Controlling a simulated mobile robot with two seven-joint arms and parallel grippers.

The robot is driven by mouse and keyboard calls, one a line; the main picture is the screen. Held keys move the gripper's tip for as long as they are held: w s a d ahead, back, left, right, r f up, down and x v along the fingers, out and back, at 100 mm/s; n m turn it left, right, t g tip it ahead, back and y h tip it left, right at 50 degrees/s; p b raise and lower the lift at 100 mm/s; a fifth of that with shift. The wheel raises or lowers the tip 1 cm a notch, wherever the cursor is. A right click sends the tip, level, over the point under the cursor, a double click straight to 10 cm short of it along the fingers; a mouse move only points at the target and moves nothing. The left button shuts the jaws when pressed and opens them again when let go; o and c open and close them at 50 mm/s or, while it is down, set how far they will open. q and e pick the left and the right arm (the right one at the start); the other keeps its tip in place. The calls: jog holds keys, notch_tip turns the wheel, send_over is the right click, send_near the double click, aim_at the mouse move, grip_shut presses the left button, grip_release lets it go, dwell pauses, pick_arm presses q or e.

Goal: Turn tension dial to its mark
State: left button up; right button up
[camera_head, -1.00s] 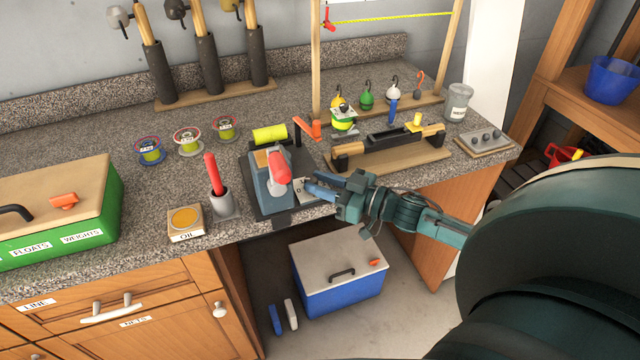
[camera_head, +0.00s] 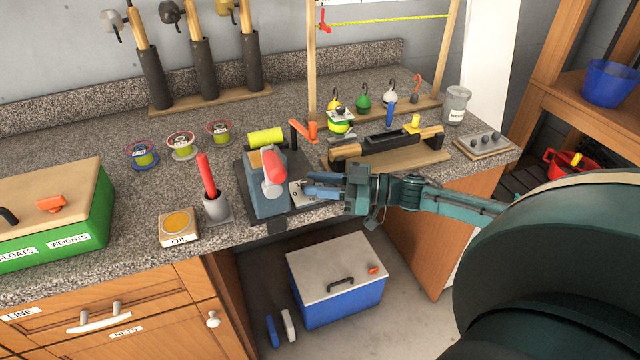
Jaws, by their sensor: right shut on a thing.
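The line winder (camera_head: 268,190) is a blue-grey machine with a red knob (camera_head: 272,166) and stands on a dark base near the counter's front edge. A pale plate (camera_head: 297,194) with dark marks is on its right side. My right gripper (camera_head: 308,188) reaches in from the right, its blue fingers shut at this plate on the tension dial. The fingers hide most of the dial, and I cannot read its pointer or mark. My left gripper is not in view.
A red-handled tool in a grey cup (camera_head: 217,208) and an oil box (camera_head: 179,226) stand left of the winder. A rod cradle (camera_head: 390,158) is close behind my right gripper. Line spools (camera_head: 182,146) lie at the back left. A blue cooler (camera_head: 337,280) is below.

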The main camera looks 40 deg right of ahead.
jog(key=o, duration=0.7)
jog(key=shift+w, duration=0.1)
jog(key=v, duration=1.3)
jog(key=shift+o, duration=0.3)
